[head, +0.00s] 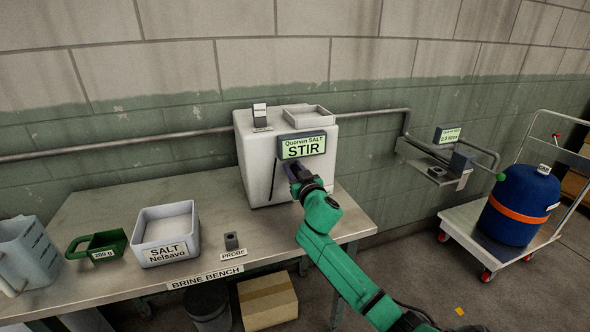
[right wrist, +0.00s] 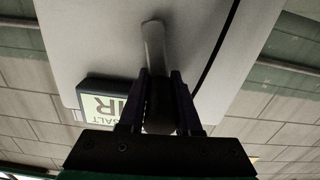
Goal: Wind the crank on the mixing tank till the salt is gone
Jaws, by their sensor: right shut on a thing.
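The white mixing tank (head: 262,165) stands on the bench against the wall. Its green display (head: 303,146) reads "Quorvin SALT STIR". My right gripper (head: 293,172) is at the tank's front face, just below the display, and hides most of the crank in the head view. In the right wrist view the pale crank arm (right wrist: 154,45) runs from the tank face to a dark grip (right wrist: 158,108) between the two fingers. The right gripper (right wrist: 161,78) is shut on this grip. The salt inside the tank cannot be seen. My left gripper is not in view.
The bench (head: 110,211) also holds a salt bin (head: 165,249), a green scoop (head: 110,238), a jug (head: 30,250) and a probe block (head: 231,241). A carton (head: 267,301) stands below. A blue drum (head: 520,208) sits on a trolley (head: 463,226) at right.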

